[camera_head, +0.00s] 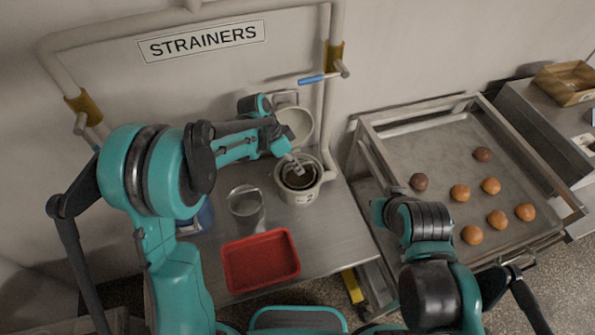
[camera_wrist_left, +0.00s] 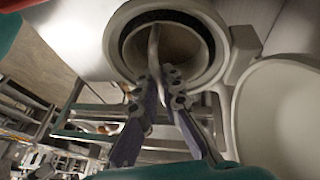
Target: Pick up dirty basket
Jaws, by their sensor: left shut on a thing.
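The dirty basket (camera_head: 299,181), a round basket with a dark rim and brown inside, sits within a pale round pot (camera_head: 303,197) on the metal table. It also shows in the left wrist view (camera_wrist_left: 180,45). My left gripper (camera_head: 292,160) reaches down over it from the left. In the left wrist view its fingers (camera_wrist_left: 163,82) are shut on a thin bar across the basket's opening. The basket's lower part is hidden inside the pot. My right arm shows at the lower right, but its gripper is not visible.
A second pale bowl (camera_head: 294,127) is at the wall behind the pot. A clear container (camera_head: 246,207) and a red tray (camera_head: 262,262) stand nearer on the table. A rack tray (camera_head: 410,145) with several buns is at the right. Pipes frame the STRAINERS sign (camera_head: 203,41).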

